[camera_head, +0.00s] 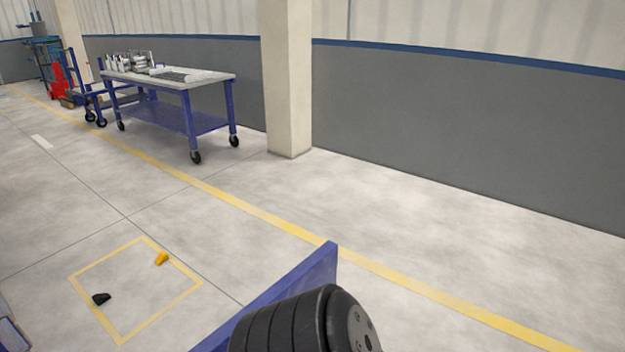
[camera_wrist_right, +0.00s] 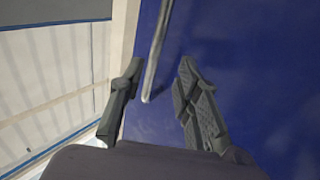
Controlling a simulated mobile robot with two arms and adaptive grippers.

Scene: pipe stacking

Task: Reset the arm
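In the right wrist view my right gripper (camera_wrist_right: 160,66) is open, its two grey fingers spread wide. A thin grey metal pipe (camera_wrist_right: 157,50) shows against a blue surface (camera_wrist_right: 240,60); its near end appears in the gap between the fingers. Neither finger visibly touches the pipe, and I cannot tell how far it is from them. In the head view neither gripper is visible. My left gripper is in no view.
A blue panel (camera_head: 322,270) rises at the bottom of the head view. A blue wheeled table (camera_head: 215,82) with light-coloured items stands by the wall, left of a pillar (camera_head: 288,80). An orange piece (camera_head: 162,258) and a black piece (camera_head: 101,299) lie on the floor. Floor at right is clear.

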